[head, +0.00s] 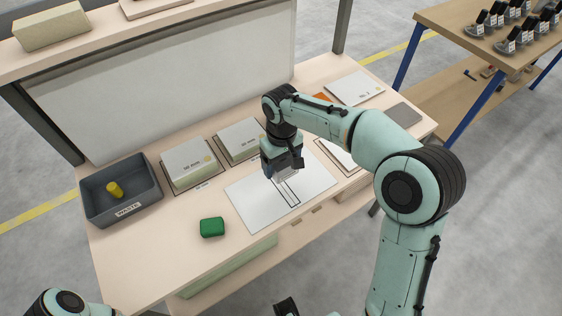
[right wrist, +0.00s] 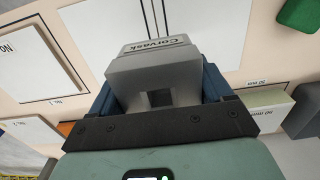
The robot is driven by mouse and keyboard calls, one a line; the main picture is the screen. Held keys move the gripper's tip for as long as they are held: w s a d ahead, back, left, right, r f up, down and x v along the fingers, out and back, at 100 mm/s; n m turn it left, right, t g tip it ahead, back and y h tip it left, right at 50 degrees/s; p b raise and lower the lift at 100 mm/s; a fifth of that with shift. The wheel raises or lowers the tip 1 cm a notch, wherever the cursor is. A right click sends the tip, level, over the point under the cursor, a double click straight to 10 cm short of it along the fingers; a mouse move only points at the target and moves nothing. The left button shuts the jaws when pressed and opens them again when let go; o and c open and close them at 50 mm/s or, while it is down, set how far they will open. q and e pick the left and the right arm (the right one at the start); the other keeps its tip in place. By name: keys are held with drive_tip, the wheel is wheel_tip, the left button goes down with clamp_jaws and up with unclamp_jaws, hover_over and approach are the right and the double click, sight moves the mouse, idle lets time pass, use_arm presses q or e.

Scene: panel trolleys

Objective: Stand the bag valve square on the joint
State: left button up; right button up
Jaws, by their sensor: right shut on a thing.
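My right gripper (head: 283,172) is shut on a grey block marked "Corvask" (right wrist: 155,62), which I take to be the bag valve. In the right wrist view the block sits between the blue fingers (right wrist: 160,88), its marked face toward the top of the picture. In the head view the gripper hides most of it. It is over a white panel (head: 315,182) with dark parallel lines, the joint (head: 288,193), running toward the front. I cannot tell whether the block touches the panel. My left gripper's fingers do not show; part of my left arm is at the lower left.
A grey "WASTE" bin (head: 140,207) holding a yellow piece (head: 115,190) stands at the left. A green block (head: 212,227) lies front left of the panel. Marked blocks (head: 188,165) stand behind. A flat grey piece (head: 404,113) lies right. A trolley (head: 450,85) stands beyond.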

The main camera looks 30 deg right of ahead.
sight(282, 186)
wheel_tip(282, 186, down, 4)
drive_tip(key=b, duration=0.2)
drive_tip(key=shift+w+r+b, duration=0.1)
drive_tip(key=shift+r+b, duration=0.1)
drive_tip(key=shift+b, duration=0.15)
drive_tip(key=shift+f+b, duration=1.15)
drive_tip(key=shift+f, duration=0.9)
drive_tip(key=shift+f, duration=0.45)
drive_tip(key=o, duration=1.4)
drive_tip(key=shift+f, duration=0.1)
